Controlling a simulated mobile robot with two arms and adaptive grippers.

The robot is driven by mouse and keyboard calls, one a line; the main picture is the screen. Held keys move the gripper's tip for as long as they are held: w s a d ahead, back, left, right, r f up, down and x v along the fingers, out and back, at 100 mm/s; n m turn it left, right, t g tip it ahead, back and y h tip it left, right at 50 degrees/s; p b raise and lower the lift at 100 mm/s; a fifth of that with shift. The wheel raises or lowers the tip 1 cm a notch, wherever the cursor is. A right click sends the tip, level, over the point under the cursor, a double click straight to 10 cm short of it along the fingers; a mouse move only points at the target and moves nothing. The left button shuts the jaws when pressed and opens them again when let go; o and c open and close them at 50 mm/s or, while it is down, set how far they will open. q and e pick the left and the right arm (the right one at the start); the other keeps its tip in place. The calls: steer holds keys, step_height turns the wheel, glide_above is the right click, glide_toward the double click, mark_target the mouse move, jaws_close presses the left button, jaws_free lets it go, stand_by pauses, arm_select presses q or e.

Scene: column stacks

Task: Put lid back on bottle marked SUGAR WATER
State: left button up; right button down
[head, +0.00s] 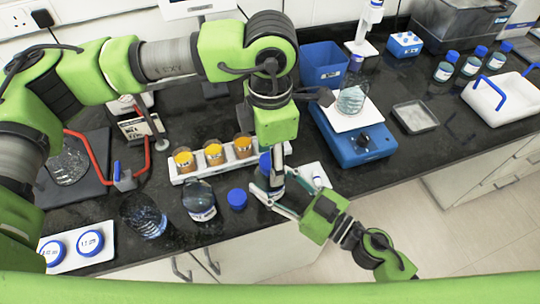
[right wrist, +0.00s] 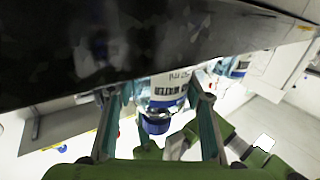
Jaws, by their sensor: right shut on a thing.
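My right gripper (head: 273,196) reaches in from the lower right at the front edge of the bench. In the right wrist view, a bottle with a white label (right wrist: 167,92) and a blue ring or lid (right wrist: 155,125) shows between its fingers (right wrist: 155,108). It is shut on this bottle; the label text is not readable. My left gripper (head: 280,172) points down just above the right one; its fingers are mostly hidden. A blue lid (head: 237,198) lies on the bench left of the right gripper. A clear labelled bottle (head: 199,203) stands farther left.
A white rack (head: 205,174) with amber jars stands behind. A blue balance (head: 355,145) with a beaker is to the right. A glass vessel (head: 143,215) stands near the front edge.

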arm_select(q)
steer(key=shift+r, duration=0.1)
step_height(320, 180, up, 12)
stand_by(0.6)
arm_select(e)
steer(key=c, duration=1)
jaws_free()
steer(key=v, duration=1.2)
steer(key=shift+s, duration=0.1)
steer(key=shift+r, duration=0.1)
